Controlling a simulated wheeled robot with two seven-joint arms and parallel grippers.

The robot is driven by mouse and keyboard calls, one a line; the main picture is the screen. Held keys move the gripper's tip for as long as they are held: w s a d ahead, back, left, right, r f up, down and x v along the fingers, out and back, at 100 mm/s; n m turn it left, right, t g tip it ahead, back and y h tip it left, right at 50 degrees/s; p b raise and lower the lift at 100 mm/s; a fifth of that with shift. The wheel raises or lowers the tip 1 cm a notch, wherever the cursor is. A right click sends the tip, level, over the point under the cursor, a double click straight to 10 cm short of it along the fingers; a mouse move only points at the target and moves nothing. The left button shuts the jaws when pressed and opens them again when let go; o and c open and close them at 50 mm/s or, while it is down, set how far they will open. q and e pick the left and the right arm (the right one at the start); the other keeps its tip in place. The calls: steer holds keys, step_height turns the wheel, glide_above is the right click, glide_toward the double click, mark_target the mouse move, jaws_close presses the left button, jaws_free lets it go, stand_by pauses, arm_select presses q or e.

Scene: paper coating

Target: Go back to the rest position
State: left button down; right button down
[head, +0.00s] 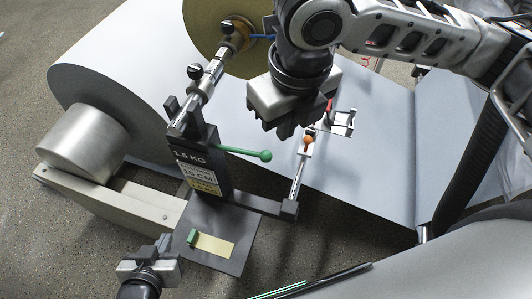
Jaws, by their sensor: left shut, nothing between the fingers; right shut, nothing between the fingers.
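My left gripper (165,245) is at the bottom left, shut and empty, just left of the dark base plate of the coating stand. My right gripper (283,128) hangs from the arm that reaches in from the upper right. It is shut and empty, above the white paper sheet and right of the stand. The black stand (198,170) carries a label reading 1.5 KG and 15 CM. A lever with a green knob (265,156) sticks out of it below my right gripper. My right arm hides part of the paper and the large brown disc.
A large white paper roll (100,75) and a metal cylinder (82,140) stand at the left. A brown disc (205,25) is at the top. A rod with an orange knob (308,139) and a small metal bracket (342,122) are close to my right gripper. Speckled floor shows at the lower left.

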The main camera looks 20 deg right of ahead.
stand_by(0.8)
steer(key=s+a+f+m+t+y, duration=0.2)
steer(key=a+f+m+y, duration=0.4)
steer(key=m, duration=1.1)
steer(key=s+d+f+m+h, duration=0.35)
steer(key=d+f+m, duration=0.3)
steer(key=m, duration=0.35)
steer(key=s+d+f+m+h, duration=0.3)
steer(key=s+d+f+m, duration=0.15)
steer(key=d+m, duration=0.5)
steer(key=w+a+f+t+y, duration=0.2)
steer(key=w+a+f+t, duration=0.4)
steer(key=f, duration=0.3)
steer(key=shift+f+t+y, duration=0.35)
steer(key=shift+t, duration=0.05)
steer(key=shift+a, duration=0.1)
